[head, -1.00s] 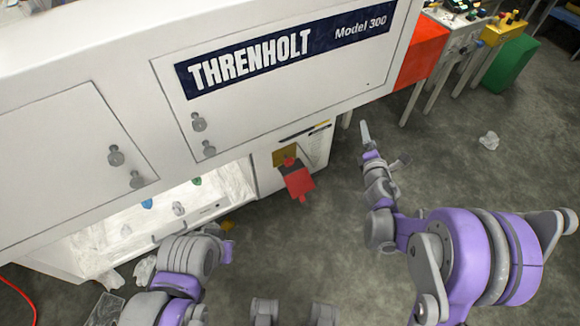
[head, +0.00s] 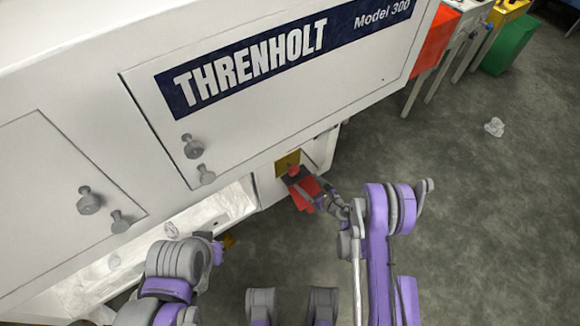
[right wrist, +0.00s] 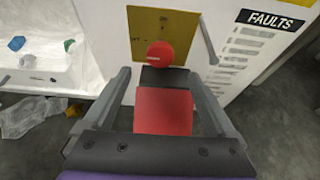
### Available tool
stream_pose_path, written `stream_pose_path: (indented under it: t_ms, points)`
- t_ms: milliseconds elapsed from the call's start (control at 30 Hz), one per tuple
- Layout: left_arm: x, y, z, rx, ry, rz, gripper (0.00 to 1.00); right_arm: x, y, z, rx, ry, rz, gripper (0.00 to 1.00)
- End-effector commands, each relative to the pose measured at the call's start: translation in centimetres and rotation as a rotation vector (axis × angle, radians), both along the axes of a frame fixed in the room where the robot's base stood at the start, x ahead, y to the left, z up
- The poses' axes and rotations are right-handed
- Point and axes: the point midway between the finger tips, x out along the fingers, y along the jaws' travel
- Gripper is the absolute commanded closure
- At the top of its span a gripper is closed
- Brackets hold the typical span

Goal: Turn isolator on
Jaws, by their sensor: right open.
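The isolator has a red handle (head: 303,193) in front of a yellow plate (head: 287,162) on the white machine's lower panel. In the right wrist view the yellow plate (right wrist: 163,25) is behind a round red knob (right wrist: 160,54), a dark part and a red block (right wrist: 163,111). The handle sticks out and down from the plate. My right gripper (right wrist: 159,76) is open, with one finger on each side of the handle and gaps visible. In the head view my right gripper (head: 322,196) is at the handle's right side. My left gripper (head: 218,246) is low, its fingers unclear.
The white THRENHOLT machine (head: 95,85) overhangs the isolator, with grey knobs on its doors. A FAULTS label (right wrist: 270,20) is right of the plate. Clear plastic (right wrist: 32,115) lies at left. The grey floor at right is mostly free.

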Motion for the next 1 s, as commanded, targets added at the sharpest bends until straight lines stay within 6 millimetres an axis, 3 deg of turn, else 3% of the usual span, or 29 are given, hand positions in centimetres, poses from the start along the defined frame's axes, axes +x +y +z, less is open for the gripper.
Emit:
stream_pose_path:
  t_ms: [533, 1000]
  points:
    - [0.1, 0.0, -1.2, 0.000, 0.004, 0.000, 1.00, 6.8, 4.9, -3.5, 0.001, 0.001, 0.001, 0.09]
    - [0.1, 0.0, -1.4, 0.000, 0.005, 0.000, 1.00, 7.8, 5.6, -3.9, 0.002, 0.000, -0.002, 0.11]
